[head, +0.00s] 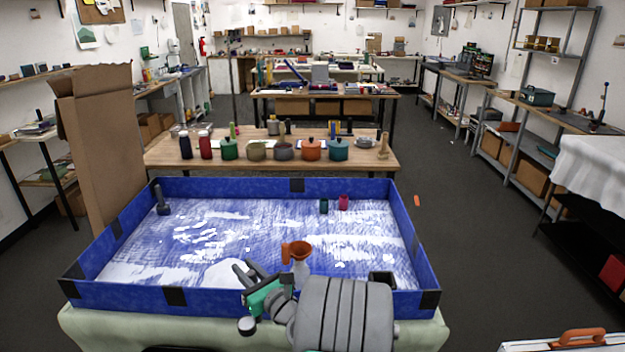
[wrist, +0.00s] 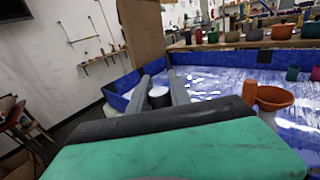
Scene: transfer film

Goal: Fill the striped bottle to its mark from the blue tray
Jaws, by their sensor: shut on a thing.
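The blue-walled tray (head: 225,188) holds a streaky blue and white surface. My gripper (head: 249,270) is over its near side, pointing left and away. In the wrist view its grey fingers (wrist: 160,88) are shut on a small dark cylinder with a white top (wrist: 158,98). I cannot tell from the picture what the cylinder is. An orange funnel (head: 302,249) with an upright orange part beside it is right of my gripper; the funnel also shows in the wrist view (wrist: 274,97). Something pale (head: 300,272) is under it, mostly hidden. I cannot make out stripes or a mark.
A dark upright piece (head: 162,204) stands in the tray's back left corner. Teal (head: 324,206) and magenta (head: 343,203) containers stand near its back wall. A dark square box (head: 382,278) is near right. A cardboard box (head: 104,140) rises behind left. Pots line the wooden table (head: 375,161) behind.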

